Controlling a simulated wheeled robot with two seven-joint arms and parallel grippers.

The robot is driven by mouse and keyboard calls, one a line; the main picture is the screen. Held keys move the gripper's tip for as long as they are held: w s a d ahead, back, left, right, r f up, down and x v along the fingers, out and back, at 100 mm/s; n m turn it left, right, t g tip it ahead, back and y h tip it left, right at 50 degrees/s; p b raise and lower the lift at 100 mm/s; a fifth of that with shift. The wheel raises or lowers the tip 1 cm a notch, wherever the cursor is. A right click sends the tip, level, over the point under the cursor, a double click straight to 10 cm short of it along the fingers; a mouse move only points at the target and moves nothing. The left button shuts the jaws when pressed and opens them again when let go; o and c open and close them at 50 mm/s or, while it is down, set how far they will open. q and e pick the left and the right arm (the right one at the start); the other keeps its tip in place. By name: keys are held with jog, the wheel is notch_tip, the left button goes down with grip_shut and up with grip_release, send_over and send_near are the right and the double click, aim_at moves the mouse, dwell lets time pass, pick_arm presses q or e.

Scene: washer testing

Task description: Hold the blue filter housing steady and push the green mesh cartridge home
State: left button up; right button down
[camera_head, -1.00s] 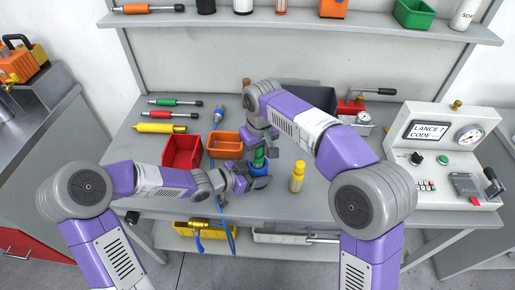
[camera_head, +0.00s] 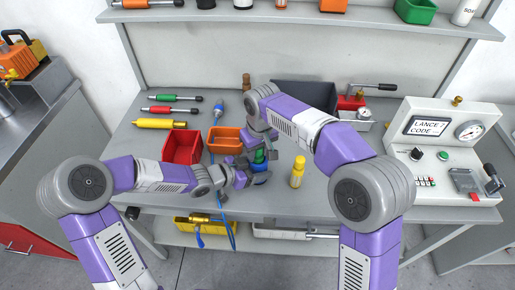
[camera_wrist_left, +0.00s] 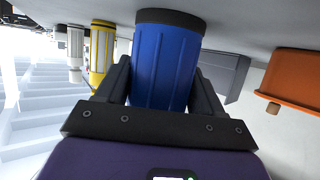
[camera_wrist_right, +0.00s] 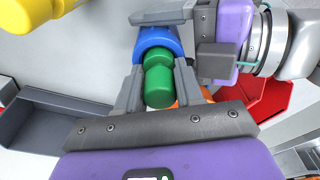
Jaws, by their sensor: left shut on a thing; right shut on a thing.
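The blue filter housing (camera_head: 261,180) is near the front middle of the bench. My left gripper (camera_head: 246,177) is shut on it from the left. In the left wrist view the ribbed housing (camera_wrist_left: 165,62) sits between both fingers. The green mesh cartridge (camera_head: 260,156) is at the housing's mouth, in line with it. My right gripper (camera_wrist_right: 158,88) is shut on the cartridge from above. In the right wrist view the cartridge (camera_wrist_right: 158,84) shows a narrowed neck, and its far end is hidden at the blue rim (camera_wrist_right: 155,36). How deep it sits cannot be told.
A yellow bottle (camera_head: 298,172) stands close to the right. A red bin (camera_head: 183,147) and an orange bin (camera_head: 224,139) lie to the left. A dark grey bin (camera_head: 303,92) is behind, and a test console (camera_head: 440,155) is at the right.

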jog(key=c, duration=0.8)
grip_release()
jog(key=shift+f, duration=0.15)
jog(key=shift+o, duration=0.8)
jog(key=shift+s, duration=0.1)
jog(key=shift+s+a, duration=0.2)
jog(key=r, duration=0.4)
jog(key=d+r, duration=0.1)
jog(key=r, duration=0.7)
jog(key=shift+s+d+r, duration=0.15)
jog(key=shift+s+d, duration=0.1)
jog(key=shift+s, duration=0.05)
